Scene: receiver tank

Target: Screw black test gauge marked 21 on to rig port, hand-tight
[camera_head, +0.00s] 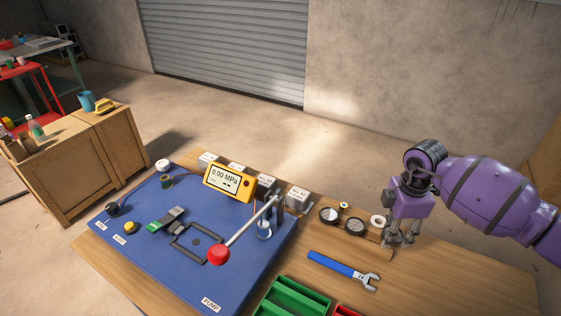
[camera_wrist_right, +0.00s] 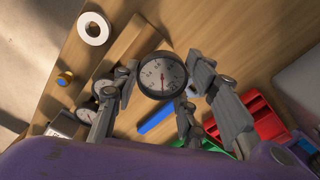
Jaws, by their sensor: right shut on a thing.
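My right gripper (camera_head: 402,238) is at the right end of a low wooden strip on the table. Two other dark-rimmed gauges (camera_head: 328,215) (camera_head: 354,227) sit to the left along the strip. The blue rig board (camera_head: 150,265) carries a metal fitting (camera_head: 264,230) near its right edge; I cannot tell whether this is the port. My left gripper is out of view.
A blue-handled wrench (camera_head: 343,270) lies in front of the gauges. Green (camera_head: 290,300) and red (camera_head: 345,312) bins stand at the front edge. A red-knobbed lever (camera_head: 219,254) slants over the board beside a yellow meter (camera_head: 229,181). A white ring (camera_head: 377,221) lies behind the strip.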

